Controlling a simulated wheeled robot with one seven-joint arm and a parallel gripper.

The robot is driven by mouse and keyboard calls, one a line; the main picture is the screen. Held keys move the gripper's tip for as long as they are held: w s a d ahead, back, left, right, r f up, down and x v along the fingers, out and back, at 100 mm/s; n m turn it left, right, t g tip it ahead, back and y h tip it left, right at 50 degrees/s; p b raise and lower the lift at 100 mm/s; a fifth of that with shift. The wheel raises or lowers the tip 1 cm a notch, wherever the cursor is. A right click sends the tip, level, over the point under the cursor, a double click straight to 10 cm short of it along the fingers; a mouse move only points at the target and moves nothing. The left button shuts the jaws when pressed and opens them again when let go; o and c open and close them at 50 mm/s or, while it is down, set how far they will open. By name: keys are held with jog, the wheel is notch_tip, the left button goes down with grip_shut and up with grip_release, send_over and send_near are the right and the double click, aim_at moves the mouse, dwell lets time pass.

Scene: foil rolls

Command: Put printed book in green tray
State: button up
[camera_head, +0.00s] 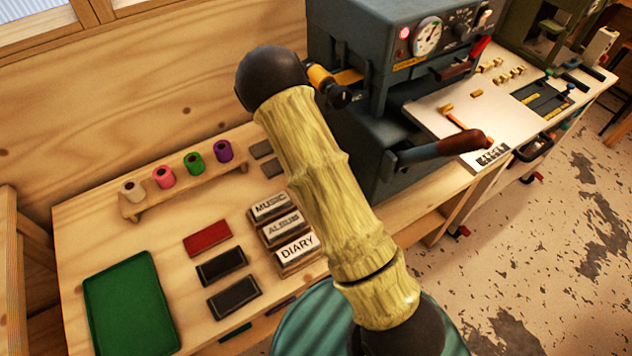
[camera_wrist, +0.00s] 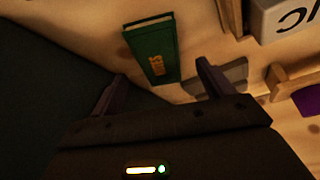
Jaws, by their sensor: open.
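A green book with gold printing (camera_wrist: 152,48) lies on the wooden table in the wrist view, just beyond my fingertips. My gripper (camera_wrist: 160,80) is open and empty, its two dark fingers apart with the book ahead of the gap between them; I cannot tell its height above the table. In the head view my arm hides the gripper and the green book. The green tray (camera_head: 130,305) lies flat and empty at the table's front left.
Red (camera_head: 207,238) and black (camera_head: 222,266) blank books lie right of the tray. A rack (camera_head: 188,190) holds several coloured foil rolls behind. Lettered blocks (camera_head: 297,252) stand near my arm. A large grey press (camera_head: 385,120) stands at right.

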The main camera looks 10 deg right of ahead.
jog(key=x, duration=0.4)
jog(key=shift+w+d+r, duration=0.1)
jog(key=shift+w, duration=0.1)
dwell(0.3)
